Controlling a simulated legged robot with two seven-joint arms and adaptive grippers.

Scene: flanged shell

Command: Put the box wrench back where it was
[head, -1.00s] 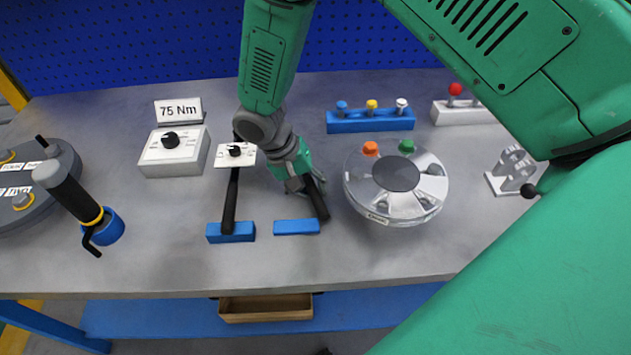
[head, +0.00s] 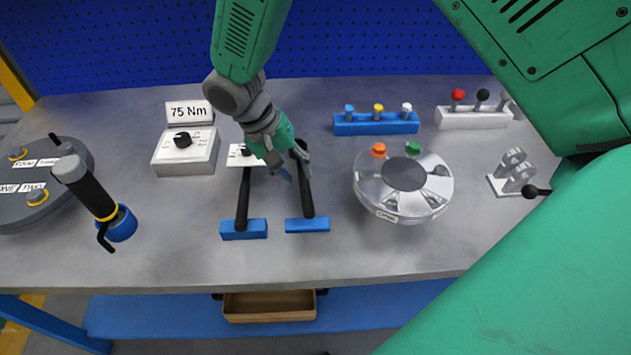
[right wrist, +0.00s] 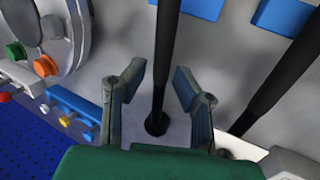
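The box wrench (head: 307,192) is a long black bar lying on the grey bench, its near end at a small blue rest block (head: 307,225). My right gripper (head: 289,172) is at its far end. In the right wrist view, the wrench (right wrist: 166,45) runs between the two spread fingers of my right gripper (right wrist: 160,92), with a visible gap on each side. Its ring end shows just inside the fingers. My left gripper is not in view.
A grey box marked 75 Nm (head: 186,152) is back left. The bench front is clear.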

